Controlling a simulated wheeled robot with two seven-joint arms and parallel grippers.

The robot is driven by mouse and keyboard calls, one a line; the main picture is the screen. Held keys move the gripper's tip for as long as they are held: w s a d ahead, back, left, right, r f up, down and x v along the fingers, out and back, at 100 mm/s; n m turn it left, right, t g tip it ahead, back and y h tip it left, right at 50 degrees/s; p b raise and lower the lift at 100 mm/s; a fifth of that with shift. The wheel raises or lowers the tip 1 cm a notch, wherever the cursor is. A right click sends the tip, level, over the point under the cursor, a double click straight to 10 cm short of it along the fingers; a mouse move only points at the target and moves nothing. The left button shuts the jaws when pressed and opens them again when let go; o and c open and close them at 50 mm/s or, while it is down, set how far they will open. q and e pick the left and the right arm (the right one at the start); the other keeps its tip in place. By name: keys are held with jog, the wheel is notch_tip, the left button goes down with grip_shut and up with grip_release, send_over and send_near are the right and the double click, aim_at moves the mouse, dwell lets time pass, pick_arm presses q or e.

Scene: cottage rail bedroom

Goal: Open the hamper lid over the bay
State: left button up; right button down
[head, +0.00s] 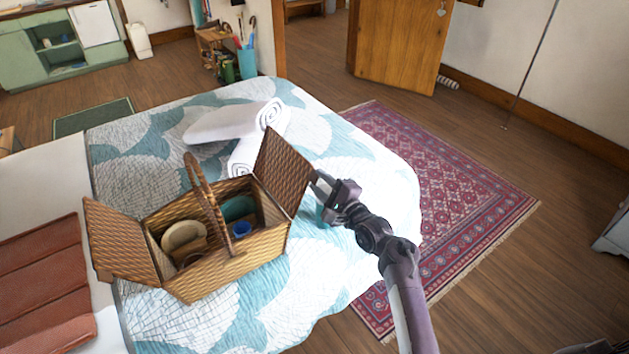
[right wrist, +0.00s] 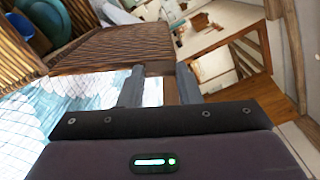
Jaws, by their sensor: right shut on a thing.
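The wicker hamper (head: 225,270) stands on the bed with its arched handle (head: 205,200) upright. Its right lid (head: 283,172) is raised, tilted up from the hamper. Its left lid (head: 122,240) also stands open, leaning outward. My right gripper (head: 322,183) is shut on the outer edge of the right lid. In the right wrist view the lid (right wrist: 115,48) runs in between the gripper's two fingers (right wrist: 162,80). Inside the hamper show a cream bowl (head: 183,236), a blue cup (head: 241,229) and a teal dish (head: 237,207). My left gripper is out of view.
Rolled white towels (head: 235,122) lie on the bed behind the hamper. A patterned quilt (head: 330,290) covers the bed. A folded red-brown blanket (head: 40,285) lies at the left. A red rug (head: 450,190) lies on the floor to the right.

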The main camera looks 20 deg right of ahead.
jog(key=shift+w+d+f+m, duration=0.1)
jog(key=shift+d+m, duration=0.2)
jog(key=c, duration=1)
grip_release()
jog(key=shift+f, duration=0.1)
jog(key=shift+c, duration=0.2)
jog(key=b+v, duration=0.1)
jog(key=v, duration=0.6)
jog(key=shift+s, duration=0.35)
jog(key=shift+d, duration=0.1)
